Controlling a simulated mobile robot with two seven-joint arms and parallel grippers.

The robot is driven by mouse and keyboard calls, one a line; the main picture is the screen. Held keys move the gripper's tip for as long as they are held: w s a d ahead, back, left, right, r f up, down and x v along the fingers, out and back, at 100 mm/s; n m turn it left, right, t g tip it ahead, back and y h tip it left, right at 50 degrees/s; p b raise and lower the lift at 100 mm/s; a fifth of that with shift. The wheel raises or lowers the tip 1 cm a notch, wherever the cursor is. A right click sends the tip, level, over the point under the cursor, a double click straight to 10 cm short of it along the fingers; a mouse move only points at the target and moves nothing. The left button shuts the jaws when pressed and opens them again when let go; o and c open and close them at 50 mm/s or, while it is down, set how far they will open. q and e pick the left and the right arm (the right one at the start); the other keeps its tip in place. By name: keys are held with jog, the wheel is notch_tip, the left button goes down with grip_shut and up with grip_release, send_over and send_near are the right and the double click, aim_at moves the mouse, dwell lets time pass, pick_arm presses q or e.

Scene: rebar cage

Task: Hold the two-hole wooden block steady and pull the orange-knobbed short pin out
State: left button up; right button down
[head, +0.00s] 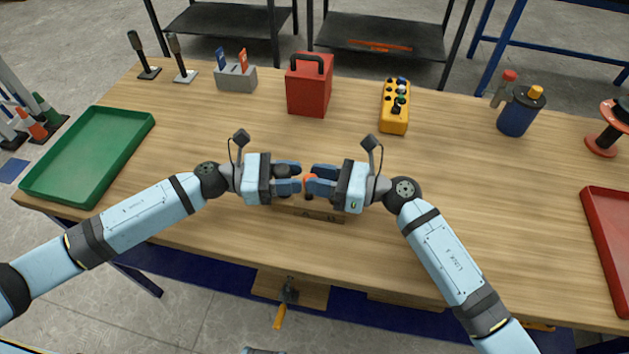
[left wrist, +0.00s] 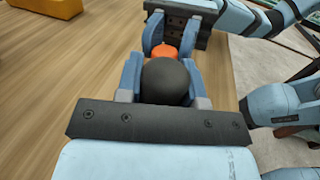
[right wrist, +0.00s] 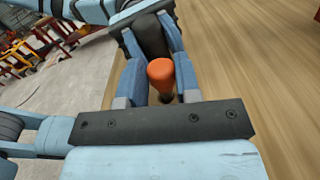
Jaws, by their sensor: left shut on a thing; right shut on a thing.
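The wooden block (head: 322,213) lies on the table under my two grippers, which hide much of it. The orange knob (right wrist: 161,75) of the short pin is between the fingers of my right gripper (head: 309,180), which is shut on it. It also shows in the left wrist view (left wrist: 163,53). My left gripper (head: 296,178) is shut around a round black knob (left wrist: 166,82), close beside the orange one. The two grippers face each other with fingertips nearly meeting. How far the pin sits in the block is hidden.
A green tray (head: 62,187) is at left and a red tray (head: 594,222) at right. A red box (head: 310,92), yellow control box (head: 393,118) and grey holder (head: 235,80) stand behind. A blue canister (head: 513,120) stands back right. Table between is clear.

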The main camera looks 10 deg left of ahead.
notch_tip(320, 180, up, 14)
dwell(1.1)
dwell(0.4)
pick_arm(q)
jog(key=o, duration=1.1)
jog(key=v, duration=1.2)
jog(key=shift+s, duration=0.1)
